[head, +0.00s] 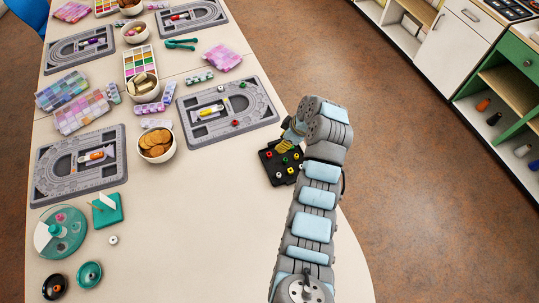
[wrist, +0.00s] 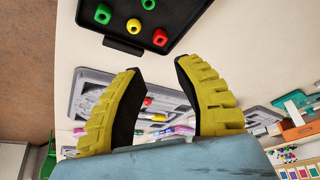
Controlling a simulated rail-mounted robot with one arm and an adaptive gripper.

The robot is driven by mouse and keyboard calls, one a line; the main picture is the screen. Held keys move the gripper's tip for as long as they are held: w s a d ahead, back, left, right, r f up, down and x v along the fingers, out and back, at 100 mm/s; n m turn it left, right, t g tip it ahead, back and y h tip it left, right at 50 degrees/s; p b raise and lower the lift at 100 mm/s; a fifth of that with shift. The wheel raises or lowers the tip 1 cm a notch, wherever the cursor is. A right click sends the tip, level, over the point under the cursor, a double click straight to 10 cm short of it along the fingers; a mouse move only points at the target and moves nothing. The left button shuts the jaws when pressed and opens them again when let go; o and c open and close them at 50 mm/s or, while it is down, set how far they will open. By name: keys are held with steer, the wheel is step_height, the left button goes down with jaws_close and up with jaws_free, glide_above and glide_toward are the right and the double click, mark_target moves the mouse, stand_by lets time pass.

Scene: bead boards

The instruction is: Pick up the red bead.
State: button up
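A red bead (wrist: 160,37) sits on a black tray (wrist: 172,16) at the top of the wrist view, next to a yellow bead (wrist: 134,26) and green beads (wrist: 103,14). In the head view the tray (head: 285,181) lies near the table's right edge, partly covered by my gripper (head: 286,147). In the wrist view my gripper (wrist: 157,67) is open, its two yellow-green fingers apart with nothing between them. The red bead lies beyond the fingertips. Another red bead (head: 235,123) lies on a grey bead board (head: 204,136); it also shows in the wrist view (wrist: 147,101).
More grey bead boards (head: 47,180), a bowl of round tan pieces (head: 157,145), green pliers (head: 181,43) and teal stands (head: 107,211) occupy the left part of the table (head: 190,235). The front middle of the table is mostly clear.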

mark_target(270, 155)
steer(key=shift+x, duration=6.2)
steer(key=shift+s, duration=0.15)
steer(key=c, duration=0.4)
